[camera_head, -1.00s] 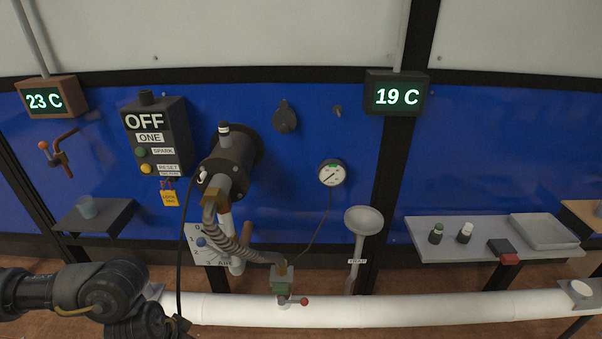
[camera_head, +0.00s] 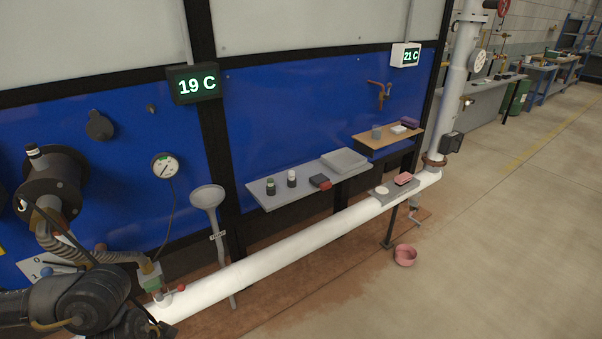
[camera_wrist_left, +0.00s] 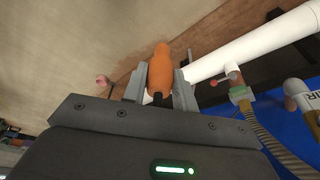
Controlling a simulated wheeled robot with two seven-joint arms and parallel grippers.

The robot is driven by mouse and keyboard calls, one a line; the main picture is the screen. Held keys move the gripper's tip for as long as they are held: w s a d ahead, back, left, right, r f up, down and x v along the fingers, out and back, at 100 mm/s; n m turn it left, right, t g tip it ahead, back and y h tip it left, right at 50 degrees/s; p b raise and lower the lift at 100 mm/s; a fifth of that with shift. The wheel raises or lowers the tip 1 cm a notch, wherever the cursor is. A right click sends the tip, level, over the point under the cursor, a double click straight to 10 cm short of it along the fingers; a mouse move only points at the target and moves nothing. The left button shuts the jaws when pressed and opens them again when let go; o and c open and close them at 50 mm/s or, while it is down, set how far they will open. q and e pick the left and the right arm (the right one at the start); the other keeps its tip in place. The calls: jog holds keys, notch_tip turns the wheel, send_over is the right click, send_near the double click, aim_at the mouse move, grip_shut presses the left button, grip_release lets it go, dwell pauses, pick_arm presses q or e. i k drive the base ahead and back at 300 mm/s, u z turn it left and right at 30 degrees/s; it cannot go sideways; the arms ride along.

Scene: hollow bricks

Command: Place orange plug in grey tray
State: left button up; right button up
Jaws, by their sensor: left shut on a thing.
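My left gripper (camera_wrist_left: 160,92) is shut on the orange plug (camera_wrist_left: 161,68), which stands up between its two fingers in the left wrist view. In the head view my left arm shows at the bottom left, and its gripper and the plug are out of the picture. The grey tray (camera_head: 345,152) lies at the right end of a grey shelf (camera_head: 262,205) on the blue wall. The tray looks empty and is far to the right of my left arm. My right gripper is in neither view.
Two small bottles (camera_head: 292,178) and a dark block with a red end (camera_head: 320,182) share the shelf. A white pipe (camera_head: 300,244) runs below it. A funnel (camera_head: 208,197), a gauge (camera_head: 165,166) and a hose (camera_head: 95,256) are near my arm. The floor (camera_head: 500,230) at right is clear.

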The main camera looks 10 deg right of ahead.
aim_at(337, 164)
jog(key=z, duration=0.5)
jog(key=i, duration=0.3)
jog(key=z, duration=1.2)
jog(key=i, duration=0.9)
jog(key=z, duration=0.45)
jog(key=i, duration=1.3)
jog(key=u, duration=1.05)
jog(key=i, duration=0.8)
jog(key=u, duration=0.7)
